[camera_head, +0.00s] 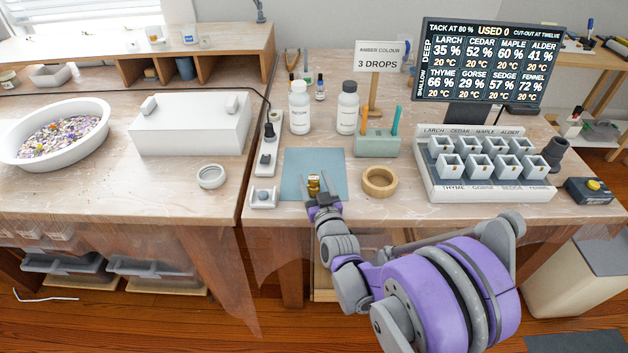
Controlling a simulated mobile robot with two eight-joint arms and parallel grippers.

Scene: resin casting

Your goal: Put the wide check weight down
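The wide check weight (314,181) is a small brass-coloured piece over the blue mat (296,163) on the right-hand bench. My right gripper (319,196) reaches in from the front, with its fingertips at the near side of the weight. The fingers look closed around its lower part, but they are small here. I cannot tell whether the weight touches the mat or is held just above it. My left gripper is not in this view.
A wooden ring (379,182) lies right of the mat. The mould rack (480,186) is further right. The mat around the weight is clear.

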